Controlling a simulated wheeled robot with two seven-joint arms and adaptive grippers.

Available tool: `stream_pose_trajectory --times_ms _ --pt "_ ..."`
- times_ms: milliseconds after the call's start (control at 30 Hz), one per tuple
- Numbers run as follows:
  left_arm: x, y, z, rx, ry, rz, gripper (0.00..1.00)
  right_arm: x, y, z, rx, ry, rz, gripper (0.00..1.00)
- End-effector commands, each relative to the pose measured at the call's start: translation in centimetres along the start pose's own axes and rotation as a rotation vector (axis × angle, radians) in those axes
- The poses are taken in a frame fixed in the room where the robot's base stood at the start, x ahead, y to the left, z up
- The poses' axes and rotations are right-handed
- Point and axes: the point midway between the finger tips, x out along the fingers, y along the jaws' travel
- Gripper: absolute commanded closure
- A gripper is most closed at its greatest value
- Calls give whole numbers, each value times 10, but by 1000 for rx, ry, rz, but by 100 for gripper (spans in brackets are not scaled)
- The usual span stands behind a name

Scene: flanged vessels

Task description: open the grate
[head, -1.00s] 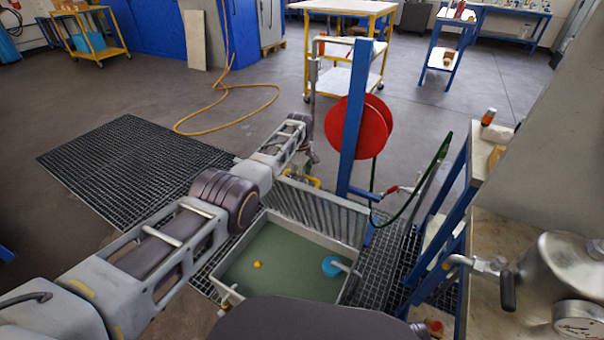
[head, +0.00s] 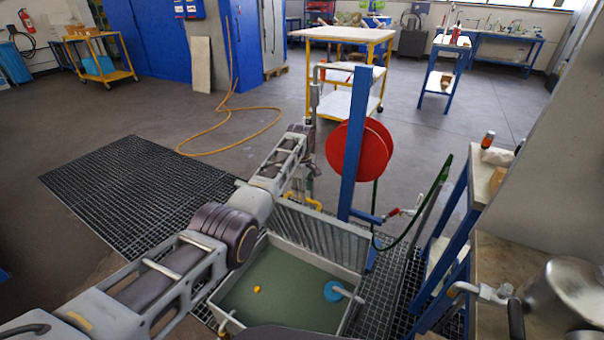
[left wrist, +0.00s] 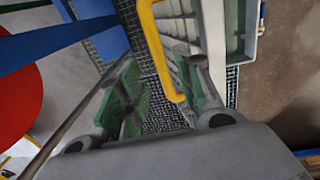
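The grate (head: 318,232), a grey slatted panel, stands raised along the back edge of the grey basin (head: 232,318), whose inside lies uncovered. In the head view my left gripper (head: 306,186) is small and partly hidden behind the grate. My right gripper is not in view.
A blue post (head: 352,150) with a red hose reel (head: 376,152) stands close right of the grate. A green hose (head: 432,195) hangs beside it. A blue ball valve float (head: 332,291) and a small yellow ball (head: 257,290) are in the basin. Floor grating (head: 110,190) lies left.

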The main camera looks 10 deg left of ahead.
Motion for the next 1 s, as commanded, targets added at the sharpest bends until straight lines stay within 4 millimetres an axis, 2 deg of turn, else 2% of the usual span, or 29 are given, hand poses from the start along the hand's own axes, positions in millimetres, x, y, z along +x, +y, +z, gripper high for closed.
stream_pose_trajectory --times_ms 500,700,1000 --pt "-64 0 0 0 1 1 65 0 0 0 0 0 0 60" --pt "-73 -1 0 0 1 0 65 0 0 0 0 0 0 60" --pt "-74 -1 0 1 1 -1 65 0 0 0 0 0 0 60"
